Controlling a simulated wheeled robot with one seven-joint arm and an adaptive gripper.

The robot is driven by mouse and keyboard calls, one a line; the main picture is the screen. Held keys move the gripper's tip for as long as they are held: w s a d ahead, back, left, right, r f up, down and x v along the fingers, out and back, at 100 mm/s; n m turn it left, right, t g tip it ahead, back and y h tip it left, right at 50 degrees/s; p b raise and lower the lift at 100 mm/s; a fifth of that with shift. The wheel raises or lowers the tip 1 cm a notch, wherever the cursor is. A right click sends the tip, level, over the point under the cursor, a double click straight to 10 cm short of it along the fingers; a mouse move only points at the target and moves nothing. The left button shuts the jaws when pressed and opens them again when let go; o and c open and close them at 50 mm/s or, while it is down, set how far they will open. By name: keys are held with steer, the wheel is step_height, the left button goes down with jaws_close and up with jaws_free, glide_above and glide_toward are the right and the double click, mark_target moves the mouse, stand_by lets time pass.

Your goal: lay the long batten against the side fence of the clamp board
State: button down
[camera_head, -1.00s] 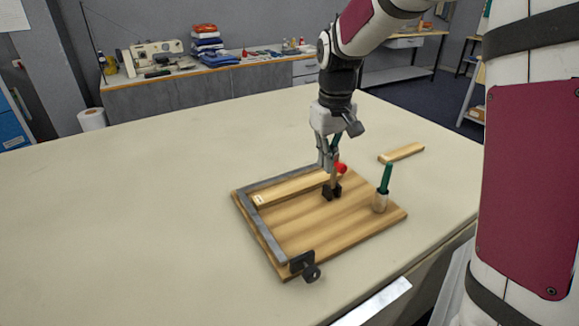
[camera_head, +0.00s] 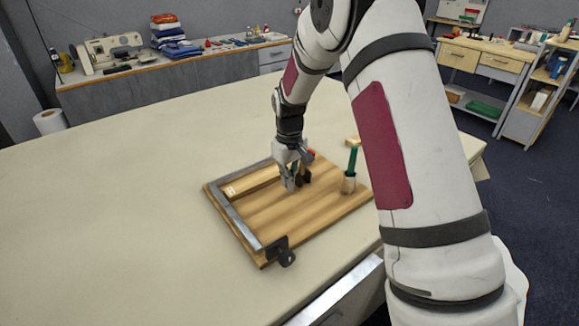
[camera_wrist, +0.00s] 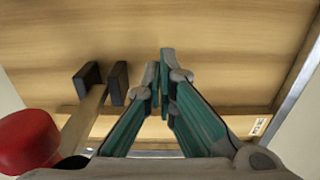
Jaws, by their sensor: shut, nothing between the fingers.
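The wooden clamp board (camera_head: 285,218) lies on the cloth table with an L-shaped grey metal fence: one rail (camera_head: 237,220) on its left, another along the back. The long batten (camera_head: 256,181), labelled at its left end, lies on the board beside the back rail; I cannot tell if they touch. In the wrist view the batten (camera_wrist: 215,121) crosses low, partly behind my fingers. My gripper (camera_head: 290,186) points down over the board, shut and empty, just left of the red-handled clamp (camera_head: 311,154). In the wrist view the gripper's (camera_wrist: 161,75) green fingers are together.
A green-handled tool (camera_head: 352,160) stands at the board's right edge. A black clamp (camera_head: 279,252) sits at the front left corner. The table (camera_head: 110,205) left of the board is clear.

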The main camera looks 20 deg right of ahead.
mark_target(275, 175)
step_height(275, 175, down, 2)
steer(key=shift+f, duration=0.1)
steer(key=shift+w+a+f, duration=0.1)
steer(key=shift+w+a, duration=0.1)
steer(key=shift+w, duration=0.35)
steer(key=shift+w+a, duration=0.15)
steer(key=shift+w, duration=0.35)
steer(key=shift+w+a, duration=0.25)
steer(key=shift+w, duration=0.65)
steer(key=w+b, duration=0.1)
steer(key=w+a+b, duration=0.1)
steer(key=w+b, duration=0.1)
steer(key=shift+w+f, duration=0.1)
steer(key=shift+f, duration=0.05)
steer(key=shift+w+b, duration=0.3)
steer(key=shift+r, duration=0.2)
steer(key=shift+s, duration=0.15)
